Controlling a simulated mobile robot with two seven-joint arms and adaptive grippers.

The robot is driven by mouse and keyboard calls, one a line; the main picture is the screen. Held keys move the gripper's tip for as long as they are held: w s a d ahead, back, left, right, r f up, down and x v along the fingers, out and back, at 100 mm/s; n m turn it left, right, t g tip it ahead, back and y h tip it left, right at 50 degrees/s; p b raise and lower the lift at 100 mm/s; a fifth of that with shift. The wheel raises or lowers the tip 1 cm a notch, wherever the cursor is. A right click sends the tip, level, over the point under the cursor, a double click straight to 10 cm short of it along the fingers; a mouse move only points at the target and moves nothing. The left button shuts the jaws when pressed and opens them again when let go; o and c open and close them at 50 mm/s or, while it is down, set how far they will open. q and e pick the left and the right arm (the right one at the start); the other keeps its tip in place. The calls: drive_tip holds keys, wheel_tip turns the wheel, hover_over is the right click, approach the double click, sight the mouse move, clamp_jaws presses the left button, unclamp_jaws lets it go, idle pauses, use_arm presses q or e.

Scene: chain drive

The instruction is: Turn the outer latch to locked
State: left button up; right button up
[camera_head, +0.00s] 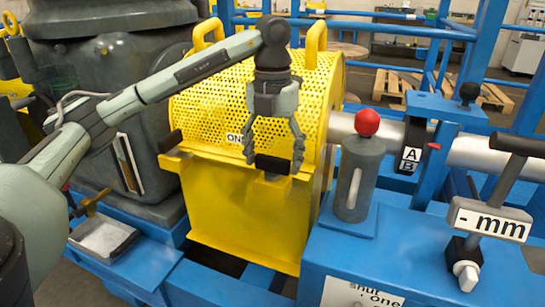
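A yellow perforated guard (205,108) stands in the middle of the head view over a yellow lower box (235,215). A black latch block (274,163) is on the guard's front seam, and another dark latch (173,138) is at its left end. I cannot tell from this view which way either latch is turned. My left gripper (275,156) points down in front of the guard. Its fingers are spread on either side of the right-hand black latch. I cannot tell whether they touch it. My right gripper is not in view.
A grey cylinder with a red knob (367,123) stands just right of the guard. A shaft (343,126) runs right from it. A black T-handle with a "- mm" label (490,219) is at the right. Blue frame rails and a dark grey machine (125,75) surround the guard.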

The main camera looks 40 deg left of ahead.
sight(272, 157)
use_arm(q)
drive_tip(key=shift+o, duration=0.8)
drive_tip(key=shift+r, duration=0.1)
wheel_tip(272, 157, up, 12)
idle(0.6)
